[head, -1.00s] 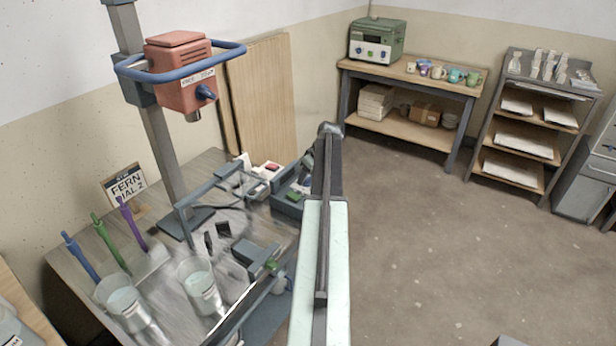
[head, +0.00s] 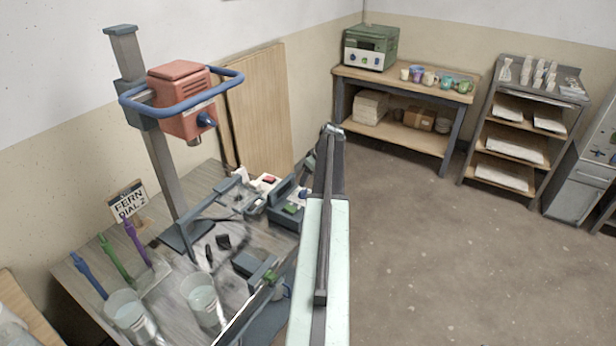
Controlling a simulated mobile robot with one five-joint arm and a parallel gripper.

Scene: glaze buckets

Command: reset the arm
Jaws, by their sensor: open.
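My arm (head: 323,250) rises through the middle of the head view, a pale green link with a dark bar along it, up to a dark joint near the top. Beyond that joint it is partly hidden behind the link. My gripper (head: 216,247) appears low over the bench at left, with two small dark fingertips apart and nothing visible between them. It is right of the mixer stand's foot and behind the right clear bucket (head: 203,301). Whether the fingertips touch the bench cannot be told.
The bench (head: 75,268) holds another clear bucket (head: 131,315), blue, green and purple tools, a FERN DIAL 2 sign (head: 127,203) and a red mixer (head: 182,100) with a blue guard on a column. A side table (head: 400,135) and shelf rack (head: 520,150) stand behind open floor (head: 440,260).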

